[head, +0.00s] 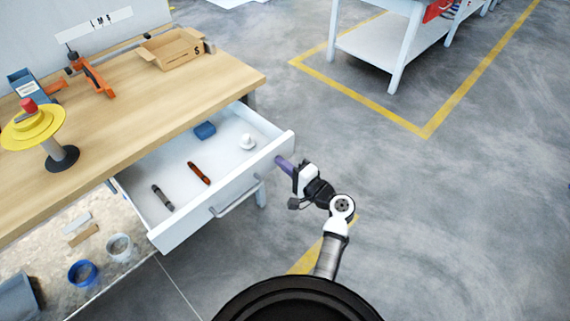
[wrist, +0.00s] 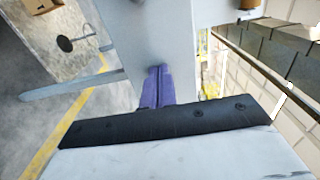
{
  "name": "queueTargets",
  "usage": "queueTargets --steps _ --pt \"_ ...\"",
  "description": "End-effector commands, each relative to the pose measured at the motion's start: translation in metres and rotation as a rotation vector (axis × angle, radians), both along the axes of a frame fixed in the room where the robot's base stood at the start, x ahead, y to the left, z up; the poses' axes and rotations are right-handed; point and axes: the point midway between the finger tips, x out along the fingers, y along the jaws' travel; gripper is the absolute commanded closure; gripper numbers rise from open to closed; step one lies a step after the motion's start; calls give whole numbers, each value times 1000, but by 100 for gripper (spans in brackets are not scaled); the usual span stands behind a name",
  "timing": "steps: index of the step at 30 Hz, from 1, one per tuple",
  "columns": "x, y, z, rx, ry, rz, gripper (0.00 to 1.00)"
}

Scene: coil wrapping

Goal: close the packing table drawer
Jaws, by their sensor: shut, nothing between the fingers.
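The white drawer (head: 222,190) of the wooden-topped packing table (head: 150,90) is pulled out toward me. Its grey bar handle (head: 236,199) is on the middle of the front. My gripper (head: 281,160), with purple fingers, is shut and empty. Its tips are at the drawer front near its right end, to the right of the handle. In the wrist view the fingers (wrist: 157,88) point at the pale front panel (wrist: 145,35). I cannot tell whether they touch it.
Inside the drawer lie a blue item (head: 205,131), a white item (head: 247,142), an orange tool (head: 199,173) and a dark tool (head: 162,197). An open cardboard box (head: 171,49) stands on the table. The floor to the right is clear up to a white bench (head: 375,45).

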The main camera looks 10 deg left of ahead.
Motion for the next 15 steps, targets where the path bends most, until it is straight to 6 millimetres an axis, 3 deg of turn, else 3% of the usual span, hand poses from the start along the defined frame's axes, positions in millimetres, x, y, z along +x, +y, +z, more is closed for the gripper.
queueTargets --steps 8,15 --pt "10 13 -1 1 -1 2 100" --pt "40 53 -2 0 -3 5 100"
